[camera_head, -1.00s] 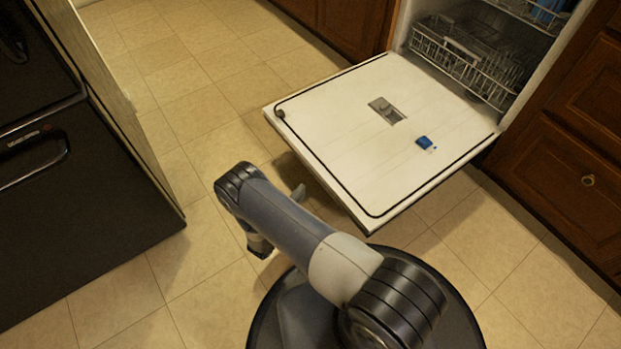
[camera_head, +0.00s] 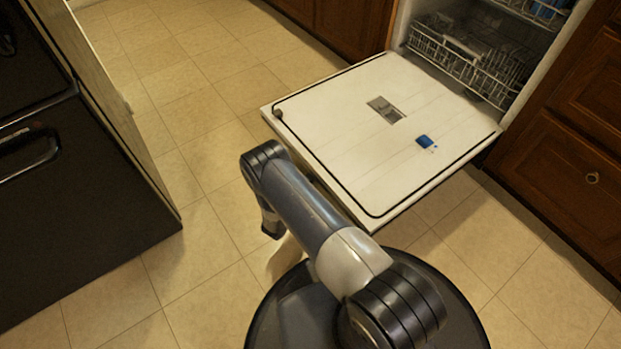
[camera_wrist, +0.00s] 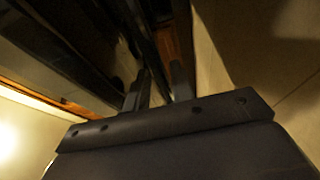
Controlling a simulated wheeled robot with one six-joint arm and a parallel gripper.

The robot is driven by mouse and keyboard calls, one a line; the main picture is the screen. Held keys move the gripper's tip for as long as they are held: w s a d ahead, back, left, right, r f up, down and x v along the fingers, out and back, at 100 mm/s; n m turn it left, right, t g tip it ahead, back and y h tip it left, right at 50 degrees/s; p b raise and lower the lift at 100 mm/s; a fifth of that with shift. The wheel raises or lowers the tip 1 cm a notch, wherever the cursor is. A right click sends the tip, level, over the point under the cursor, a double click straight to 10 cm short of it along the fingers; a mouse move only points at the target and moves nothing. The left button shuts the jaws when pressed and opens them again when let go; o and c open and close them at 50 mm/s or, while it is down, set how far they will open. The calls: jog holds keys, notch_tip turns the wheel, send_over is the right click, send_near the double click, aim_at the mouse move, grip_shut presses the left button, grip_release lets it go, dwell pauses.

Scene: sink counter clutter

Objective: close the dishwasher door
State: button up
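The dishwasher door (camera_head: 340,130) is folded down, almost level, with its white inner face up and a dark seal near its edge. A small blue piece (camera_head: 424,141) and a grey dispenser (camera_head: 384,109) are on that face. In the head view my arm lies in front of the door's near-left edge, and the gripper fingers are hidden behind it. In the wrist view my gripper (camera_wrist: 160,75) shows two dark fingers with a gap between them and nothing held. Dark surfaces lie past the fingers; I cannot tell whether they touch the door.
The dishwasher's lower rack (camera_head: 470,60) sits inside the tub. Wooden cabinets (camera_head: 565,160) flank it. A black appliance (camera_head: 80,200) stands at the left. Tiled floor (camera_head: 190,120) is clear between that appliance and the door.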

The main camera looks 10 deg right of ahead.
grip_shut()
jog(key=shift+r, duration=0.1)
